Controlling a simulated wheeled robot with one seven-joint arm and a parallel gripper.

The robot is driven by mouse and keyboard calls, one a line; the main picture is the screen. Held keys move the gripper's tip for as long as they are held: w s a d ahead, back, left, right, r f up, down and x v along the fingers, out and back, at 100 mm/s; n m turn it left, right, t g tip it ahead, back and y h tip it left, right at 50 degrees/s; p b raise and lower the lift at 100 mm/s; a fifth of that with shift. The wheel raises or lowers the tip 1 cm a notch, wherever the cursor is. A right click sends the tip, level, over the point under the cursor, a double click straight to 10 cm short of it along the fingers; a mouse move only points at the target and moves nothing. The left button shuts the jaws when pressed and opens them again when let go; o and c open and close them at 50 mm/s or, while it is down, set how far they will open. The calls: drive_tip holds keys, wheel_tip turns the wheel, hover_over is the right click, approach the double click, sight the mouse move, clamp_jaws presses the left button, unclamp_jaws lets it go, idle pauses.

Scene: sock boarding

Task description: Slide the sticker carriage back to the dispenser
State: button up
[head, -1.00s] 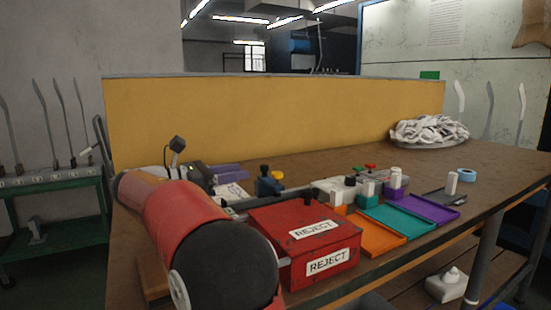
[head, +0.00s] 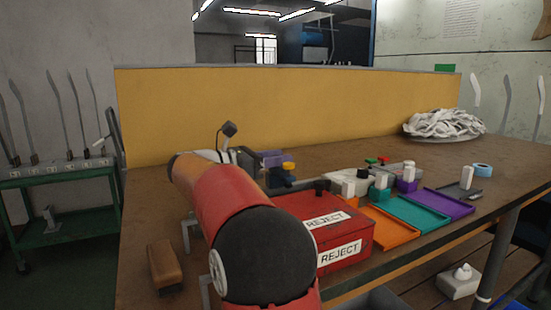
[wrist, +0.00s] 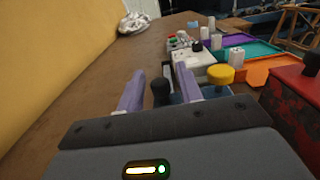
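My gripper (wrist: 160,76) has two pale purple fingers, spread apart. A black knob (wrist: 160,93) stands between them in the wrist view; I cannot tell whether either finger touches it. The knob may belong to the sticker carriage, whose body is hidden behind the gripper. A yellow knob on a blue base (wrist: 220,74) stands just right of the fingers; it also shows in the head view (head: 288,166). Beyond the fingers is a pale box (wrist: 192,66) with a black knob, possibly the dispenser. In the head view my arm hides part of the gripper (head: 268,160).
A red REJECT box (head: 325,230) is right of my arm. Orange (head: 388,230), teal (head: 415,213) and purple (head: 442,203) trays lie beyond. A brown block (head: 163,265) is at the near left. A yellow panel (head: 290,112) backs the bench. A sock pile (head: 443,123) lies far right.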

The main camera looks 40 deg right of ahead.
clamp_jaws()
drive_tip(key=shift+d, duration=0.1)
drive_tip(key=p+x, duration=0.5)
drive_tip(key=x, duration=0.9)
drive_tip(key=shift+s+d, duration=0.15)
drive_tip(key=shift+o, duration=0.7)
unclamp_jaws()
drive_tip(key=shift+d, duration=0.2)
drive_tip(key=shift+v, duration=3.95)
